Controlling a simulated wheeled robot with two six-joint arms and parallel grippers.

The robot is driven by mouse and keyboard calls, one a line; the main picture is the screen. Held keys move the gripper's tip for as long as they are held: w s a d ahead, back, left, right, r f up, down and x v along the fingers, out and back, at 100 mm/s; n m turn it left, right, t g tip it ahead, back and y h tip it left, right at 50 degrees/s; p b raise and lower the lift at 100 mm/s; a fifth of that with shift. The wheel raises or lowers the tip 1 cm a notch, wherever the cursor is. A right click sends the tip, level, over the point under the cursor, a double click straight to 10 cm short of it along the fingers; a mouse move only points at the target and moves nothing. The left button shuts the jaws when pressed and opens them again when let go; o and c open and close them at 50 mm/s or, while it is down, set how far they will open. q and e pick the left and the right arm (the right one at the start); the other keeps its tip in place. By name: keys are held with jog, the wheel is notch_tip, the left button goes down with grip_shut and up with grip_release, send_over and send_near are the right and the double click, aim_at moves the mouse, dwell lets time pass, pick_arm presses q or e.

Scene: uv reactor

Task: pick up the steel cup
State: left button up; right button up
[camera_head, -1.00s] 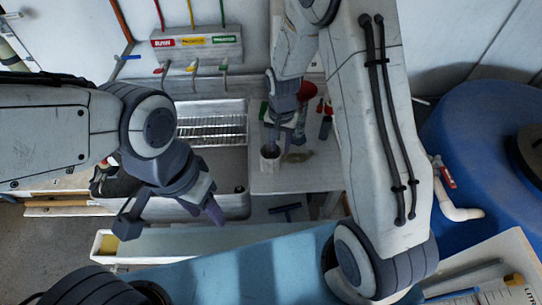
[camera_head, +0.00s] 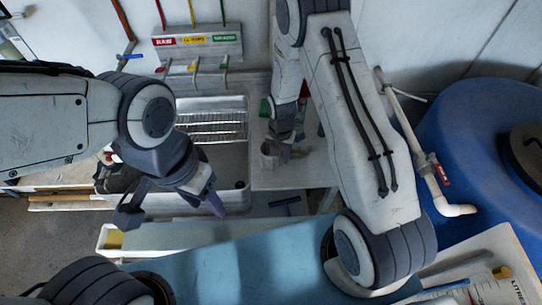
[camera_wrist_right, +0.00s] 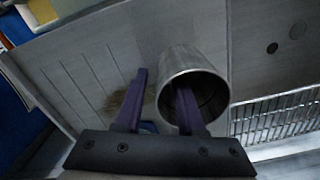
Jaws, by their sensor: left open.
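The steel cup (camera_head: 267,160) is a small grey cylinder on the light counter right of the sink, partly covered by my right gripper (camera_head: 277,150) in the head view. In the right wrist view the steel cup (camera_wrist_right: 190,62) shows its open mouth. One finger of my right gripper (camera_wrist_right: 160,90) reaches inside the mouth and the other is outside, to the left of the cup, with the wall between them. A gap shows between the outer finger and the wall. My left gripper (camera_head: 172,208) is open and empty in front of the sink.
The sink with a wire drainer (camera_head: 212,128) lies left of the cup. A labelled tap panel (camera_head: 197,42) is on the wall behind. A blue barrel (camera_head: 460,130) and a pale pipe (camera_head: 405,125) stand at the right. A brownish stain (camera_wrist_right: 125,98) marks the counter.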

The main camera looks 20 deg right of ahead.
grip_shut()
dwell(1.3)
